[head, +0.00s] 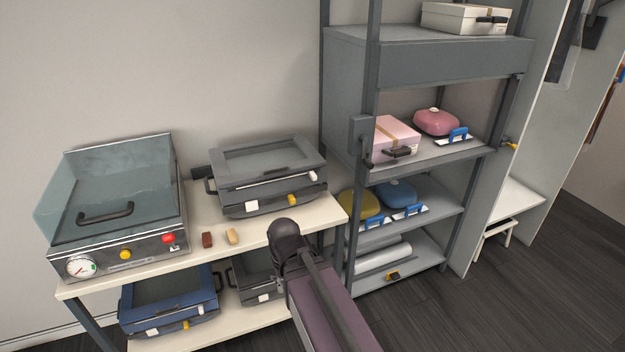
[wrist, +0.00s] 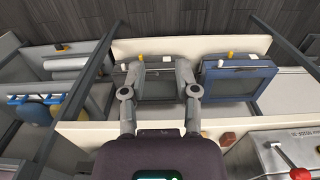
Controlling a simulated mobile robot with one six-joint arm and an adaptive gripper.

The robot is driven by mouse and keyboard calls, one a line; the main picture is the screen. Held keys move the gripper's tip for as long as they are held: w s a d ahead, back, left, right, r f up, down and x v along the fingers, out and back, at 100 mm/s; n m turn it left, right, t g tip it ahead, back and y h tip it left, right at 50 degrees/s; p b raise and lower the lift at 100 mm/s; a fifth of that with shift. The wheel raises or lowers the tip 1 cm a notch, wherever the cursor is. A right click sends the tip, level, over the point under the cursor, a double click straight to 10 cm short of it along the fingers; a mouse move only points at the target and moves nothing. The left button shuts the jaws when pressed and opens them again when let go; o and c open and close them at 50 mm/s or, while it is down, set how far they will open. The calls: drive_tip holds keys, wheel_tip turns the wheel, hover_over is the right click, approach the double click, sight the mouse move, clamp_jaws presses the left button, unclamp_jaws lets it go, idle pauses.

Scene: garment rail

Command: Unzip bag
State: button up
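My gripper (wrist: 161,72) is open in the wrist view, its two grey fingers spread apart with nothing between the tips. A dark grey case-like bag (wrist: 158,88) shows between and beyond the fingers; I see no contact. A blue one (wrist: 240,82) lies to its right. In the head view, the blue bag (head: 170,302) and the dark bag (head: 250,281) are on the lower shelf, the dark one partly behind my arm. A grey bag (head: 265,170) with a white tab and yellow tab lies on the tabletop. I cannot tell which bag is meant. The fingertips are hidden in the head view.
A glass-lidded machine (head: 115,205) stands at the left of the table (head: 205,222). A brown block (head: 207,239) and a tan block (head: 233,236) lie near the front edge. A grey shelf unit (head: 420,155) with boxes and lidded dishes stands at the right. Dark floor is clear.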

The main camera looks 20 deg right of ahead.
idle(0.3)
drive_tip(key=o, duration=0.3)
drive_tip(key=w+d+r+n+t+y+b, duration=0.1)
drive_tip(key=w+n+t+y+b, duration=0.15)
drive_tip(key=w+t, duration=0.4)
drive_tip(key=w+d+r+n+t+y+b, duration=0.1)
drive_tip(key=w+d+t+y+b, duration=0.2)
drive_tip(key=w, duration=0.6)
drive_tip(key=w+d+r+m+t+h+b, duration=0.1)
drive_tip(key=w+d+r+t, duration=0.1)
drive_tip(key=d, duration=0.4)
drive_tip(key=w+d+r+m+t+h+b, duration=0.1)
drive_tip(key=d+t+h+b, duration=0.1)
drive_tip(key=d, duration=0.4)
drive_tip(key=w+d+r+m+t+h+b, duration=0.1)
drive_tip(key=w+d+r+t+h+b, duration=0.1)
drive_tip(key=d+t, duration=0.2)
drive_tip(key=shift+w+d+r+m+t+h, duration=0.15)
drive_tip(key=shift+w+d, duration=0.05)
drive_tip(key=shift+d, duration=0.3)
drive_tip(key=shift+w+d+r+m+t+h, duration=0.1)
drive_tip(key=shift+w+d+r, duration=0.05)
drive_tip(key=shift+d, duration=0.35)
drive_tip(key=shift+w+b, duration=0.1)
drive_tip(key=shift+b, duration=0.2)
